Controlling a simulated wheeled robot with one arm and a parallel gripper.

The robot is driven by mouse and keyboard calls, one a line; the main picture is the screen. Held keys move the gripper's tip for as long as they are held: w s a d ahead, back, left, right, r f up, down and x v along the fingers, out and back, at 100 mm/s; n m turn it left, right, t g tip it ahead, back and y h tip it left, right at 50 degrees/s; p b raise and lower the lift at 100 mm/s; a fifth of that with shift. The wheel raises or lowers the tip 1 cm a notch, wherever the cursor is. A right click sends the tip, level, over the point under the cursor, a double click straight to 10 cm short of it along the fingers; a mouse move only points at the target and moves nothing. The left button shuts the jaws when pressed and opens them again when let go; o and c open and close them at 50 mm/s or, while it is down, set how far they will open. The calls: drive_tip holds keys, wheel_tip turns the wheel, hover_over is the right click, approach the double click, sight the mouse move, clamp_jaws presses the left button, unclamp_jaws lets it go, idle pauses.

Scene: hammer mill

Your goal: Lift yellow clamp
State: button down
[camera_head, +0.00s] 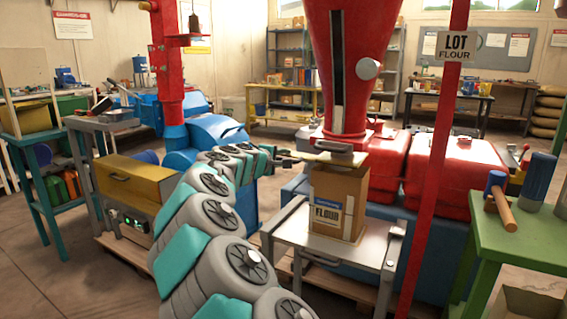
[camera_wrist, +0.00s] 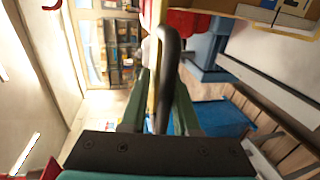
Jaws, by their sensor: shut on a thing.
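The yellow clamp (camera_head: 337,158) is a flat yellow plate under the red mill's spout, at the top of the brown flour bag (camera_head: 338,195). My gripper (camera_head: 296,158) reaches it from the left. In the wrist view, the two green fingers of my gripper (camera_wrist: 163,110) are shut on a dark curved handle (camera_wrist: 168,60), with a thin yellow edge of the clamp (camera_wrist: 152,50) beside it. The far side of the clamp is hidden by the bag and spout. I cannot tell whether the clamp touches the bag.
The bag stands on a grey metal stand (camera_head: 325,243) below the red hopper (camera_head: 350,65). A red post (camera_head: 436,150) rises on the right, before a green table (camera_head: 515,225) with a mallet (camera_head: 499,200). A yellow-fronted cabinet (camera_head: 130,185) stands left.

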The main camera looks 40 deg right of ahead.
drive_tip(key=shift+r, duration=0.75)
drive_tip(key=c, duration=0.9)
unclamp_jaws()
drive_tip(key=shift+d, duration=0.1)
drive_tip(key=shift+o, duration=0.2)
drive_tip(key=v, duration=0.8)
drive_tip(key=shift+b, duration=0.35)
